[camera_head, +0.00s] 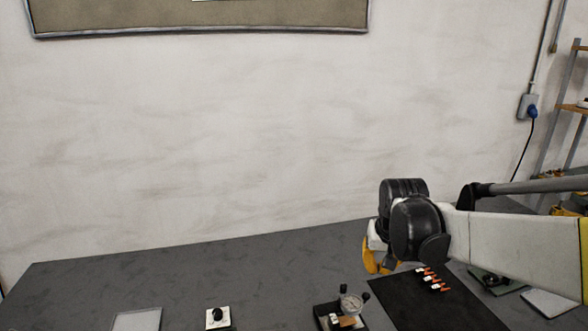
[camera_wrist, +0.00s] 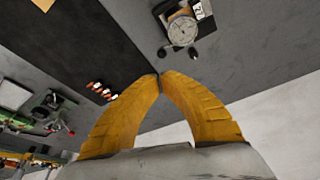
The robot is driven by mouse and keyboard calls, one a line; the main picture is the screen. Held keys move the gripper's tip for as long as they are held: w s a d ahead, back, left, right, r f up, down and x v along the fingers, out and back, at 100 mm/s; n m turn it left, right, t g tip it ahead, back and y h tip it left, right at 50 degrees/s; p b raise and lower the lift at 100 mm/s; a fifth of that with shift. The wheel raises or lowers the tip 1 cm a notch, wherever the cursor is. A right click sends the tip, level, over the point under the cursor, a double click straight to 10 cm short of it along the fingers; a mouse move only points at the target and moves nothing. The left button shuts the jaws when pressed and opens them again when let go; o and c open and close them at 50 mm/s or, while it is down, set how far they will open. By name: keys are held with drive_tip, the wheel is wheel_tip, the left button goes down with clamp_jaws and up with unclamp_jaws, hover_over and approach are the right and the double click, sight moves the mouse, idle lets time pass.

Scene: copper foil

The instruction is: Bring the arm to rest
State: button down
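My arm reaches in from the right in the head view, and my gripper (camera_head: 378,264) hangs above the grey table (camera_head: 270,282), near the back-left corner of the dark mat. In the wrist view my gripper's (camera_wrist: 160,76) two yellow fingers meet at their tips, with nothing seen between them. The gap between the fingers behind the tips shows only table and wall. The gripper appears apart from the table and the objects on it.
A dark mat (camera_head: 425,309) carries several small red-and-white pieces (camera_head: 434,280). A dial gauge fixture (camera_head: 350,304) stands left of it. A knob on a white plate (camera_head: 217,316) and a pale plate (camera_head: 137,320) lie farther left. A green board (camera_head: 488,277) is right. The wall (camera_head: 200,140) rises behind.

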drive_tip(key=s+a+r+n+t, duration=0.1)
drive_tip(key=s+a, duration=0.1)
drive_tip(key=s, duration=0.8)
drive_tip(key=s+a+r+n+t, duration=0.1)
drive_tip(key=s+a+t, duration=0.1)
drive_tip(key=s, duration=0.9)
drive_tip(key=shift+s+a+r+y, duration=0.15)
drive_tip(key=shift+a+r+y, duration=0.1)
drive_tip(key=shift+a+y, duration=0.05)
